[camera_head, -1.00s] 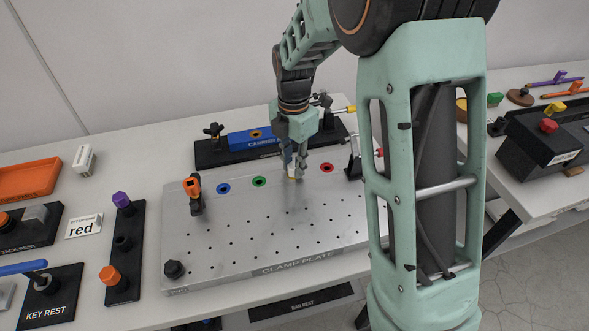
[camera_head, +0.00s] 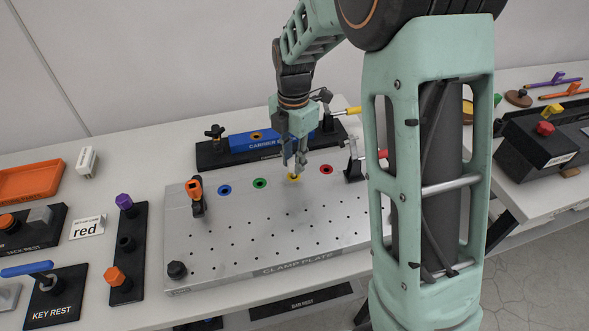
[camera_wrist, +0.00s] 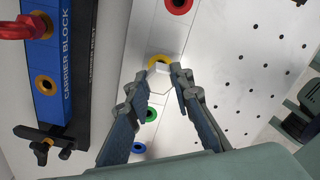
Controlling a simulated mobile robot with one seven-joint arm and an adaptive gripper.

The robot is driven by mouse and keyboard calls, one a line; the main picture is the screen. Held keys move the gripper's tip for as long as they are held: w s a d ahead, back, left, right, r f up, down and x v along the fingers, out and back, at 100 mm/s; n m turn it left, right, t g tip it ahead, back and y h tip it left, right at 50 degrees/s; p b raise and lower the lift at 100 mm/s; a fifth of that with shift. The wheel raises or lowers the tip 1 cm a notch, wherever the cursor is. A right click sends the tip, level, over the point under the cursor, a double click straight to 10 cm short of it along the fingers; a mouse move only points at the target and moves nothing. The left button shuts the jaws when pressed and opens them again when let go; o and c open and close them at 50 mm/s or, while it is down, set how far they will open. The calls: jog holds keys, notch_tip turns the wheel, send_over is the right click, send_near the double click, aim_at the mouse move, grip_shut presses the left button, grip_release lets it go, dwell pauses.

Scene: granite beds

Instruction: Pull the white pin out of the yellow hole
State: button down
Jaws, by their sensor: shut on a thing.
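The white pin (camera_wrist: 162,84) shows in the wrist view as a pale block between my fingertips. My gripper (camera_head: 295,166) is shut on it, pointing down over the clamp plate (camera_head: 235,245). The yellow hole (camera_head: 293,177) shows as a yellow ring just below the fingertips. In the wrist view the yellow ring (camera_wrist: 159,61) is partly hidden behind the pin's end. Whether the pin's lower end is still inside the hole I cannot tell.
A green hole (camera_head: 260,183) and a blue hole (camera_head: 225,190) lie left of the yellow one, a red hole (camera_head: 326,169) right. An orange-topped clamp (camera_head: 195,190) stands on the plate's left. The blue carrier block (camera_head: 250,143) is behind. The plate's front is clear.

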jog(key=shift+r+p, duration=1.15)
jog(key=shift+r, duration=0.7)
